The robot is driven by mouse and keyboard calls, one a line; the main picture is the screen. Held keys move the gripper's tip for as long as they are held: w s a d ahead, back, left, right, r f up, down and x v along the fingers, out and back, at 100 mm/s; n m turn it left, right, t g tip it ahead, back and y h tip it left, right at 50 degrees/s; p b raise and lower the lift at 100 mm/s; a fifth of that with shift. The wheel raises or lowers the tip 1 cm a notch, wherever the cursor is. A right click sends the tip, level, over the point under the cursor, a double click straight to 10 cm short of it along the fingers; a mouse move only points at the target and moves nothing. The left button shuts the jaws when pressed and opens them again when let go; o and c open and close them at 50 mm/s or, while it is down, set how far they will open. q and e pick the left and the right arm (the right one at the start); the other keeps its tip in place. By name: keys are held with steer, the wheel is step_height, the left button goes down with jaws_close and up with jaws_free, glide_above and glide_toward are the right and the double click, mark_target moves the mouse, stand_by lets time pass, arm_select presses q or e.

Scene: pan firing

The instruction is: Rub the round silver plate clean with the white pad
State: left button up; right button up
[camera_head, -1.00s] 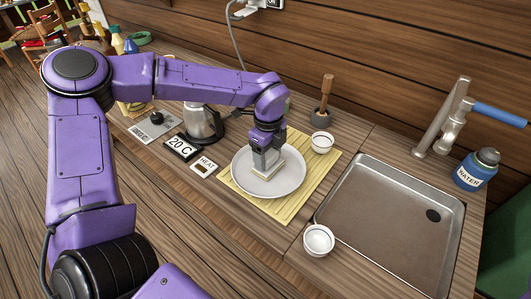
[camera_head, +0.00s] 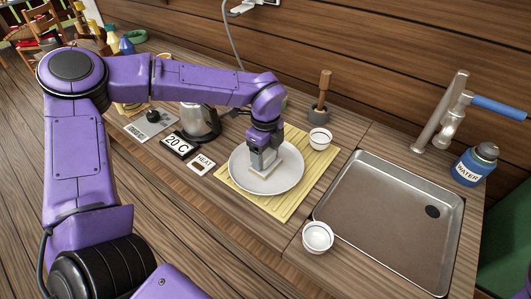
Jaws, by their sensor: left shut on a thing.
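The round silver plate (camera_head: 289,181) lies on a yellow slatted mat (camera_head: 243,201) on the wooden counter. My left gripper (camera_head: 262,162) points down over the middle of the plate and is shut on the white pad (camera_head: 267,170). The pad is low at the plate's surface and appears to touch it. The gripper hides part of the pad and the plate's far edge. My right gripper is not in view.
White bowls stand at the mat's far corner (camera_head: 320,139) and by the sink's near corner (camera_head: 318,237). The metal sink (camera_head: 395,215), tap (camera_head: 442,120) and blue water bottle (camera_head: 475,165) are right. A kettle (camera_head: 198,121) and labelled displays (camera_head: 177,145) are left.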

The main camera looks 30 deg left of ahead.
arm_select(q)
steer(key=shift+d, duration=0.15)
steer(key=shift+d+r, duration=0.1)
steer(key=shift+d, duration=0.25)
steer(key=shift+a, duration=0.15)
steer(key=shift+a, duration=0.85)
steer(key=shift+d, duration=0.15)
